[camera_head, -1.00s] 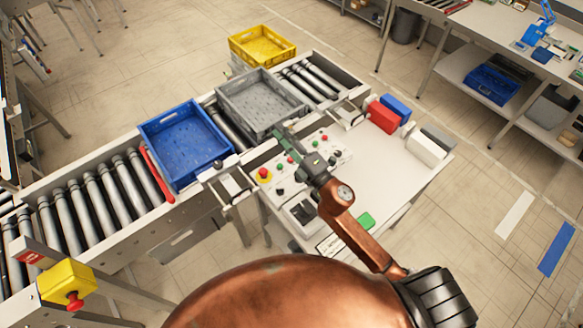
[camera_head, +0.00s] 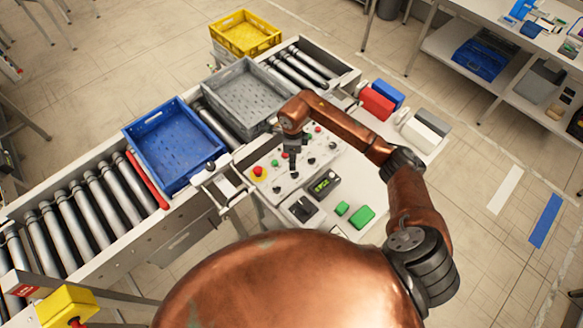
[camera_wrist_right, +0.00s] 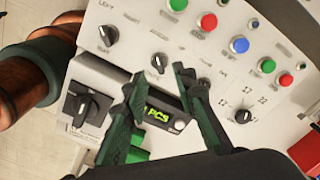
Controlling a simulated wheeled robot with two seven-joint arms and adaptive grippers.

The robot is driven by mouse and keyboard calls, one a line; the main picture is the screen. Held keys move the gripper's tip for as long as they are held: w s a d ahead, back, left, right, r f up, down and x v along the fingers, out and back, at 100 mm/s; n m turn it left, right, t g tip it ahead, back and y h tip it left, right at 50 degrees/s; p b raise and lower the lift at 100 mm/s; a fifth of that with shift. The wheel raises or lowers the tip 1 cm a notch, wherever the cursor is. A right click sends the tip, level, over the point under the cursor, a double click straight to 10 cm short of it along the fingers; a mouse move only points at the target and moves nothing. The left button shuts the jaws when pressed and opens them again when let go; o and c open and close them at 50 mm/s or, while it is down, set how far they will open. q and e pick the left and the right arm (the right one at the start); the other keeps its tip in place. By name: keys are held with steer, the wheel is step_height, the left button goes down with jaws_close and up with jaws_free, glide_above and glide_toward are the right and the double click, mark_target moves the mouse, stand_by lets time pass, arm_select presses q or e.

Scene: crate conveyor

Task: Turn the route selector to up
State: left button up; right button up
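My right gripper (camera_head: 293,165) points down over the sloped control panel (camera_head: 260,183). In the right wrist view, its two dark fingers (camera_wrist_right: 163,78) are apart, with nothing held between them. A small black rotary knob (camera_wrist_right: 158,62) shows just beyond and between the fingertips; I cannot tell whether they touch it. Its label is too small to read, and its pointer direction is unclear. Another black knob (camera_wrist_right: 107,35) sits to its left, and a third (camera_wrist_right: 243,115) lies to the right among printed marks. My left gripper is not in view.
A green-lit counter display (camera_wrist_right: 158,115) and a larger black rotary switch (camera_wrist_right: 88,107) sit near the fingers. Red, green and blue buttons line the panel. Blue (camera_head: 155,118) and grey (camera_head: 236,63) crates stand on the roller conveyor behind, with a yellow crate (camera_head: 245,20) beyond.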

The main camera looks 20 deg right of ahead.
mark_target(295, 174)
step_height(295, 174, down, 7)
steer(key=shift+a+f+p, duration=0.1)
steer(key=shift+a+p, duration=0.05)
steer(key=shift+p, duration=0.8)
jaws_close()
